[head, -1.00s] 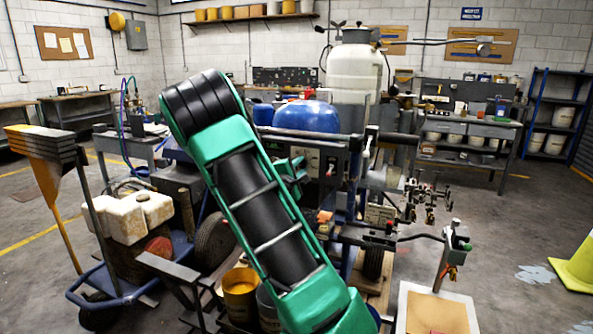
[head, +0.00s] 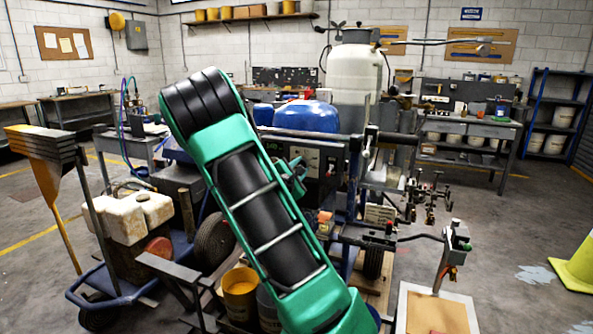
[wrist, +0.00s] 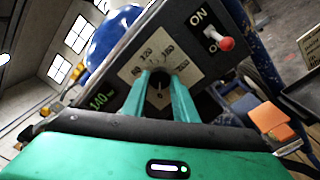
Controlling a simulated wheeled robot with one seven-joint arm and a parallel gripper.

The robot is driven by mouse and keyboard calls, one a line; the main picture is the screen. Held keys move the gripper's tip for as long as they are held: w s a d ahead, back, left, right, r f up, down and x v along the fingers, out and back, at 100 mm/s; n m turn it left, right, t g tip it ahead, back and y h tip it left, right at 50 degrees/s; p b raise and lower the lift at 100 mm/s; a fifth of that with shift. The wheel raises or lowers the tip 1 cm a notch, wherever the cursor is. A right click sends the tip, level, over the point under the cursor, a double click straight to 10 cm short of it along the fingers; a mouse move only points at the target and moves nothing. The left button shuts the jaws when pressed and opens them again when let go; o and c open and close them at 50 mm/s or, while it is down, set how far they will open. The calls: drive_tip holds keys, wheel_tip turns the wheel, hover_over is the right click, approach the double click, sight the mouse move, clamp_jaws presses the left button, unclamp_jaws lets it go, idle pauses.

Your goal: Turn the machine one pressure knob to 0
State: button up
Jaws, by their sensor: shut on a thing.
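In the wrist view, the pressure knob (wrist: 160,78) is a small dark knob on a pale dial plate (wrist: 133,68) with printed numbers around it. My gripper (wrist: 161,84) has its two green fingers closed on the knob, one on each side. The fingers hide much of the knob, so its exact pointer direction is hard to tell. A green lit readout (wrist: 102,101) beside the dial seems to read 140. In the head view, my gripper (head: 298,168) is at the dark control panel (head: 330,163) of the striping machine, and the knob is hidden there.
A red-tipped toggle switch (wrist: 226,43) with ON labels sits near the dial. An orange block (wrist: 268,116) is close by at the right. A blue tank (head: 306,117) and white tank (head: 355,80) rise behind the panel. Paint cans (head: 240,292) stand below my arm.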

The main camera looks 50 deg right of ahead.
drive_tip(key=o, duration=1.1)
drive_tip(key=shift+f, duration=0.25)
drive_tip(key=shift+c, duration=0.2)
drive_tip(key=shift+r, duration=0.1)
drive_tip(key=shift+a, duration=0.1)
drive_tip(key=v, duration=1)
drive_tip(key=shift+a, duration=0.25)
drive_tip(key=shift+s, duration=0.15)
